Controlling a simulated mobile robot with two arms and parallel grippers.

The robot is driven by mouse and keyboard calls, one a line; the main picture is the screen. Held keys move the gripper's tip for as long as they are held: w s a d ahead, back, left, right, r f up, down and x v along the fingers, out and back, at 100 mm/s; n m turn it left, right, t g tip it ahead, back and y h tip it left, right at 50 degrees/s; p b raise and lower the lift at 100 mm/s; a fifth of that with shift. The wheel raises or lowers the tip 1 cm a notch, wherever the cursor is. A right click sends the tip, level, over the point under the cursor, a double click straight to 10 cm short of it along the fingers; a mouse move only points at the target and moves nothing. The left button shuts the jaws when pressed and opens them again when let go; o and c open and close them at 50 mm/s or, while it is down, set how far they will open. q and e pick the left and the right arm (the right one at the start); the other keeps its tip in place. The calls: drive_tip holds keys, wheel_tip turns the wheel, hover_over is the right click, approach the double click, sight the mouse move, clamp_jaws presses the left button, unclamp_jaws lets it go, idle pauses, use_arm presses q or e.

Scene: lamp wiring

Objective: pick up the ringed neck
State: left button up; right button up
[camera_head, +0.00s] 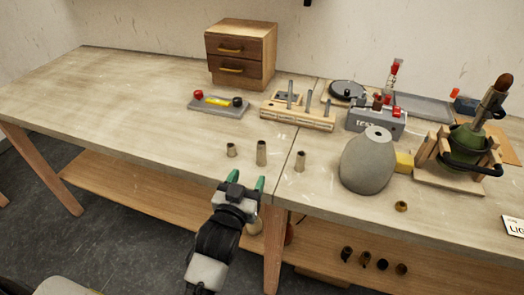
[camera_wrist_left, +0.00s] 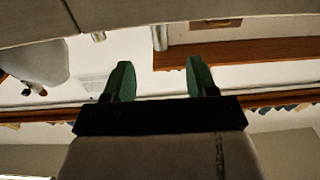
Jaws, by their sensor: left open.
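Three small metal tubes, which look like necks, stand upright on the workbench: a short left neck (camera_head: 231,150), a taller middle neck (camera_head: 262,153) and a right neck (camera_head: 300,161). I cannot tell at this size which one carries a ring. Two necks also show at the top of the left wrist view, one at the left (camera_wrist_left: 99,36) and one nearer the middle (camera_wrist_left: 160,38). My left gripper (camera_head: 245,183) is open and empty at the bench's front edge, apart from the necks. Its two green fingers (camera_wrist_left: 157,80) are spread in the wrist view. My right gripper is not in view.
A grey rounded lamp base (camera_head: 367,163) stands right of the necks, with a small brass piece (camera_head: 401,206) in front of it. A wooden peg rack (camera_head: 297,117) and a grey switch board (camera_head: 217,105) stand behind. The workbench (camera_head: 110,100) is clear at left.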

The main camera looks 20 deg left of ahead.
sight(260, 155)
use_arm(q)
drive_tip(key=w+p, duration=0.1)
drive_tip(key=w, duration=0.8)
drive_tip(key=shift+w+d+f, duration=0.1)
drive_tip(key=c, duration=1)
